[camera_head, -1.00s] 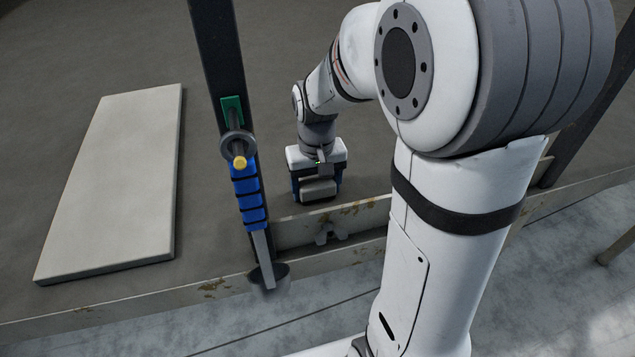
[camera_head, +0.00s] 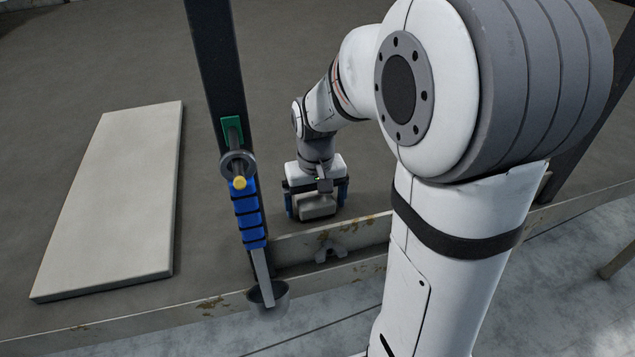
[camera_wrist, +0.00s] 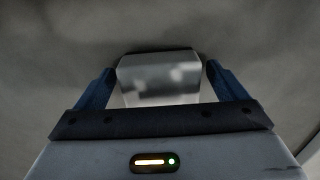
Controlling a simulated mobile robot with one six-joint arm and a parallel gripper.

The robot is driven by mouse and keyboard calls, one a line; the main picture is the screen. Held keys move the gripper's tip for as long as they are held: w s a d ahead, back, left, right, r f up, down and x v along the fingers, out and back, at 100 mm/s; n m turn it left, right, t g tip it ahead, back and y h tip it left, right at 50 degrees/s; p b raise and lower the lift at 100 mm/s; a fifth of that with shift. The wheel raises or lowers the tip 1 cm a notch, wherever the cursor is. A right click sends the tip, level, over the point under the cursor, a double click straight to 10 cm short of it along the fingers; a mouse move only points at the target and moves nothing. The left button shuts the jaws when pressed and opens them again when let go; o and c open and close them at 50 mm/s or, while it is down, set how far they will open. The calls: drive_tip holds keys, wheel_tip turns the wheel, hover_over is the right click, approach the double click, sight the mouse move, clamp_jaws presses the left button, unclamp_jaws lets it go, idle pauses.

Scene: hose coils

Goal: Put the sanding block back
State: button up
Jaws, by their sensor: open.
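A pale grey block, seemingly the sanding block (camera_head: 316,206), is at the workbench near its front edge, under my gripper (camera_head: 316,200). My gripper points down with its blue fingers on either side of the block. The wrist view also shows the block (camera_wrist: 160,80) between the two blue fingers (camera_wrist: 160,88), with narrow gaps at its sides. The fingers are open. The head view does not show clearly whether the block rests on the bench top. The gripper body hides part of the block.
A dark post (camera_head: 211,60) stands left of my gripper, with a blue-banded tool (camera_head: 248,212) in front of it and a grey cup (camera_head: 272,298) below. A pale board (camera_head: 115,200) lies to the left.

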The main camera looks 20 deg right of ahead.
sight(316, 201)
wheel_tip(316, 201, up, 12)
drive_tip(key=shift+f+b, duration=0.15)
drive_tip(key=shift+b, duration=0.3)
drive_tip(key=shift+s+f, duration=0.1)
